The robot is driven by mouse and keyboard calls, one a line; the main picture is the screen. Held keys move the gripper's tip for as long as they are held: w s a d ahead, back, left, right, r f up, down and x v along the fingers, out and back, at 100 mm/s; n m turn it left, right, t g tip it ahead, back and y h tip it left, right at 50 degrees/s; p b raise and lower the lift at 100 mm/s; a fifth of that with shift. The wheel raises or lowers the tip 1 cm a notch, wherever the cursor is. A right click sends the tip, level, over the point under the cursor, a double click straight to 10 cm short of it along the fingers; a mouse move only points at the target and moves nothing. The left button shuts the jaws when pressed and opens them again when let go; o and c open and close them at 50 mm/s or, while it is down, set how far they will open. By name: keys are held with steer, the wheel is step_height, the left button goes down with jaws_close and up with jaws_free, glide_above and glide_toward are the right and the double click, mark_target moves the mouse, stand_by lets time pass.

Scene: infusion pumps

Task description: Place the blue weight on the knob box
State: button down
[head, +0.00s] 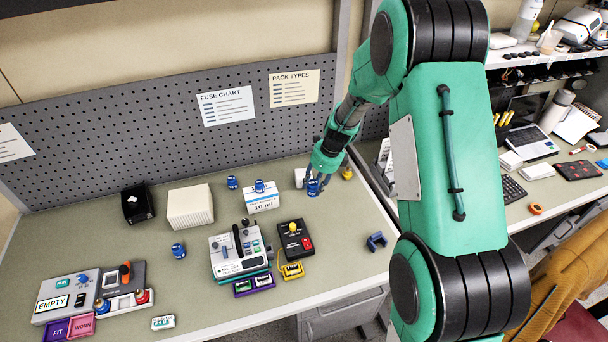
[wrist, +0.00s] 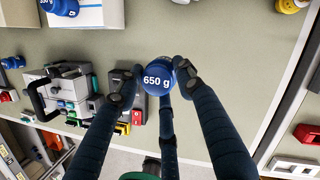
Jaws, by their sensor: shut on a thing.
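My gripper (head: 315,181) is shut on a blue weight (head: 313,188) near the back right of the bench. The wrist view shows this weight (wrist: 158,78) between the fingertips, its "650 g" label facing the camera. Whether it touches the bench is hard to tell. The likely knob box is a black box (head: 305,252) with a yellow knob and red buttons, in front and slightly left of my gripper in the head view. It lies partly behind a finger in the wrist view. Other blue weights stand on the bench (head: 232,182), (head: 178,250) and on a white 10 ml box (head: 262,203).
A grey pump-like device (head: 238,262) stands left of the black box. A yellow bracket (head: 292,271) lies before it, and a dark blue clip (head: 376,241) lies to its right. A yellow weight (head: 347,173) stands right of my gripper. Bare bench lies between gripper and black box.

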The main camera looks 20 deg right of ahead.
steer(key=shift+w, duration=0.1)
glide_toward(302, 173)
steer(key=shift+w+a+f, duration=0.1)
steer(key=shift+w+a, duration=0.2)
steer(key=shift+a, duration=0.1)
stand_by(0.8)
steer(key=shift+f, duration=1.75)
steer(key=shift+f, duration=0.1)
steer(key=c, duration=1.1)
jaws_free()
steer(key=shift+f, duration=0.1)
steer(key=v, duration=1.2)
steer(key=shift+s, duration=0.1)
